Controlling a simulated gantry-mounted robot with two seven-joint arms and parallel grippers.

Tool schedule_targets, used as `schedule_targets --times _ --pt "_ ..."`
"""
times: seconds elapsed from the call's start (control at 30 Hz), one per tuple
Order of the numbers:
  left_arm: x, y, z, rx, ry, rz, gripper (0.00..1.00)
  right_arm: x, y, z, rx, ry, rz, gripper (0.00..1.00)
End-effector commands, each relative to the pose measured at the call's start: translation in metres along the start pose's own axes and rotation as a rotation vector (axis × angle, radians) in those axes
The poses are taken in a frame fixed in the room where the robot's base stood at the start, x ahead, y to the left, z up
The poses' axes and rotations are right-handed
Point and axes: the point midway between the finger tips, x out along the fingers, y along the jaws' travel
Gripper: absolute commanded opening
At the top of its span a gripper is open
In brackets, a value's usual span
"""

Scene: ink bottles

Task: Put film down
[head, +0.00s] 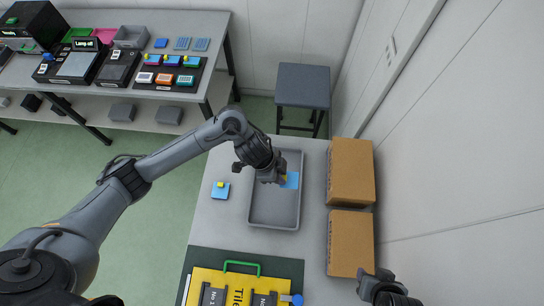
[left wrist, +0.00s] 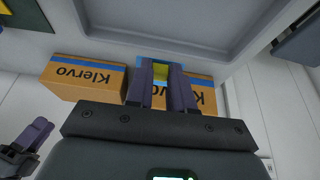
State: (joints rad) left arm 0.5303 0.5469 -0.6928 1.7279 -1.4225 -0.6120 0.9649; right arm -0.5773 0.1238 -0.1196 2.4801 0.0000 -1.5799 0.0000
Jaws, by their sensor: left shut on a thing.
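My left gripper (head: 281,177) is shut on the yellow tab of a blue film (head: 291,181), over the grey tray (head: 273,216). In the left wrist view the yellow tab (left wrist: 160,72) sits between the two fingers, with blue around it. I cannot tell whether the film touches the tray floor.
Two cardboard boxes (head: 350,171) stand along the table's right edge, close to the tray. A yellow board (head: 222,281) with a green handle lies at the table's front. A dark stool (head: 303,86) stands behind. A side bench (head: 205,72) carries several devices and coloured blocks.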

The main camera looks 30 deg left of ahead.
Motion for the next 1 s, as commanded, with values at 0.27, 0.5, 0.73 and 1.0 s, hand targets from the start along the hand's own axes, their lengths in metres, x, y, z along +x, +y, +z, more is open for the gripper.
schedule_targets --times 0.27,0.5,0.73,1.0 --pt "0.017 -0.038 0.017 -0.005 -0.003 0.002 0.09 0.013 -0.003 0.007 0.001 -0.008 -0.005 0.43" --pt "0.036 -0.083 0.043 -0.003 -0.002 0.001 0.09 0.021 -0.003 0.009 0.003 -0.006 -0.005 0.43" --pt "0.046 -0.108 0.056 0.001 -0.001 0.001 0.09 0.025 -0.003 0.009 0.004 -0.004 -0.005 0.43" --pt "0.060 -0.111 0.065 0.000 -0.002 0.004 0.09 0.027 -0.003 0.010 0.004 -0.003 -0.004 0.43"
